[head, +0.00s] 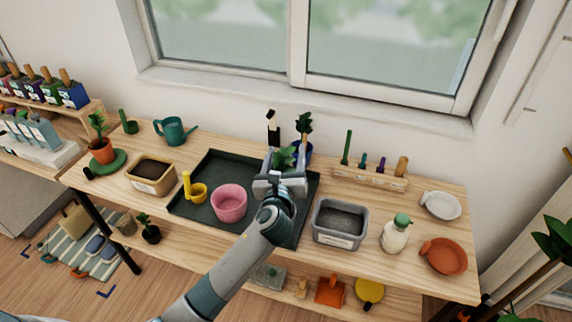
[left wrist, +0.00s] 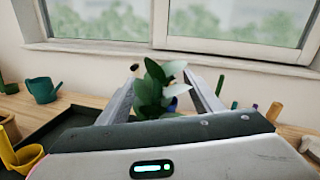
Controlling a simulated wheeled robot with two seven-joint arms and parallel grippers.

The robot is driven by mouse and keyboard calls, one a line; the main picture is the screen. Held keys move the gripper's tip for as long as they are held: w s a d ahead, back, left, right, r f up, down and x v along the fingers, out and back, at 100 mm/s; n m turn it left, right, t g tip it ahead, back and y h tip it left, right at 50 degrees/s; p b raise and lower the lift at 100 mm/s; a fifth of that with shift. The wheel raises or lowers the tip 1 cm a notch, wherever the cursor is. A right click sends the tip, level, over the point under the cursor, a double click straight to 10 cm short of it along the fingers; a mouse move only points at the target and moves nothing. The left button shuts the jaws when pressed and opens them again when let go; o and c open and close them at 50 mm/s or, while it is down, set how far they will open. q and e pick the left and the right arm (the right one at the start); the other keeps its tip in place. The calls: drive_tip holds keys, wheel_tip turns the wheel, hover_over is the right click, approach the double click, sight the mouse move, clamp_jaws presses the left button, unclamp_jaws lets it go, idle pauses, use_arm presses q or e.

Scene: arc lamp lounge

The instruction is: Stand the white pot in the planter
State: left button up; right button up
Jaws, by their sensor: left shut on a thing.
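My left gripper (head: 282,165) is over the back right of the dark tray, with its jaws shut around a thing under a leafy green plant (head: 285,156). The leaves also show between the fingers in the left wrist view (left wrist: 155,88). The pot below these leaves is hidden by the gripper, so I cannot see its colour or whether it touches the tray. A grey rectangular planter (head: 338,237) with dark soil stands right of the tray. A tan planter (head: 150,185) with soil stands at the left. My right gripper is not in view.
The dark tray (head: 192,207) holds a pink pot (head: 229,204) and a yellow cup (head: 197,194). A blue pot (head: 305,155) with a plant stands close behind my gripper. A tool rack (head: 368,180), a spray bottle (head: 394,236) and an orange dish (head: 446,257) are at the right.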

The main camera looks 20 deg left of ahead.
use_arm(q)
wheel_tip(320, 180, down, 4)
drive_tip(key=shift+r, duration=0.1)
drive_tip(key=shift+f, duration=0.3)
idle(0.3)
drive_tip(key=shift+f, duration=0.35)
drive_tip(key=o, duration=1.9)
drive_tip(key=shift+r, duration=0.1)
